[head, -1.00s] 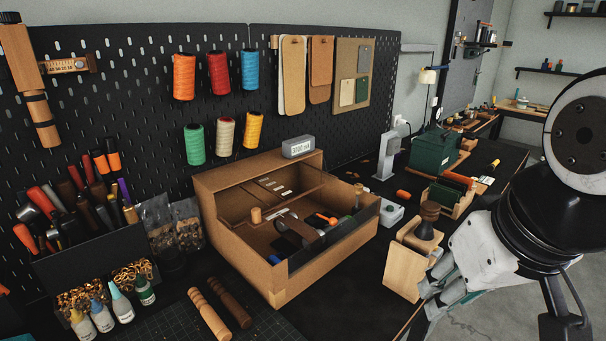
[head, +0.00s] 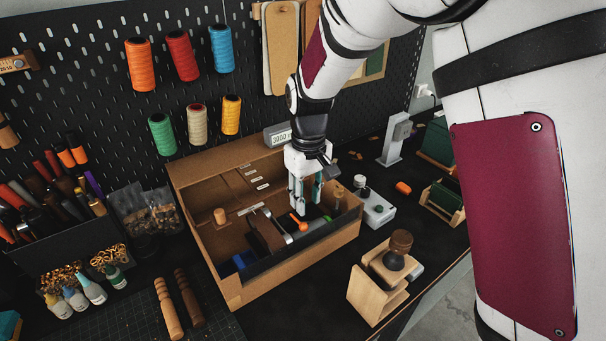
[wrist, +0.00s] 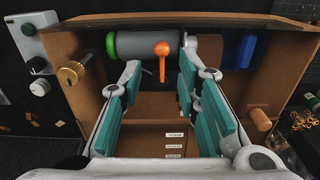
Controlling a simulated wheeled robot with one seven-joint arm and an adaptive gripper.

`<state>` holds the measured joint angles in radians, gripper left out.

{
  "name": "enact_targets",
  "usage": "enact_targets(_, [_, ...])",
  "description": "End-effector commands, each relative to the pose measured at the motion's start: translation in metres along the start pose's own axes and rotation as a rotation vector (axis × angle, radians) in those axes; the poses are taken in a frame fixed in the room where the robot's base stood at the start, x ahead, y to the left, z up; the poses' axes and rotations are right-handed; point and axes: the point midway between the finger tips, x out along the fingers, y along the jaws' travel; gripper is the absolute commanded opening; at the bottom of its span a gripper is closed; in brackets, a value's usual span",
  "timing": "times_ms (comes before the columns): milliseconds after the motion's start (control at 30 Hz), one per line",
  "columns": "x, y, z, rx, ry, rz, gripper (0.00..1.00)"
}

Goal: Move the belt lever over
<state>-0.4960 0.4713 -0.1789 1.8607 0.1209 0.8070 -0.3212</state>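The belt lever (wrist: 161,58) is a small orange lever with a round knob, at the grey roller (wrist: 150,46) inside the brown box. In the head view the orange lever (head: 297,221) shows just left of my fingers. My gripper (head: 305,196) points down into the right part of the box.
The brown box (head: 232,293) has walls close around my gripper. A wooden peg (wrist: 72,74) and another peg (wrist: 260,118) stick up at its sides. A grey control box with buttons (head: 376,208) stands right of it. A wooden stand (head: 368,293) is in front.

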Motion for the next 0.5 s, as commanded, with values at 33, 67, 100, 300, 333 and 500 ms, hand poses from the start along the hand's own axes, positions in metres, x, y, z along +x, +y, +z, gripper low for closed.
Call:
enact_targets(33, [0.004, -0.004, -0.001, -0.01, -0.008, 0.002, 0.3])
enact_targets(67, [0.006, -0.005, -0.002, -0.014, -0.011, 0.002, 0.3])
enact_targets(100, [0.009, -0.006, -0.003, -0.018, -0.014, 0.003, 0.3])
enact_targets(300, [0.024, -0.006, -0.005, -0.021, -0.015, 0.003, 0.3])
enact_targets(333, [0.028, -0.006, -0.005, -0.02, -0.016, 0.002, 0.3])
enact_targets(500, [0.051, -0.005, -0.004, -0.021, -0.017, 0.003, 0.3])
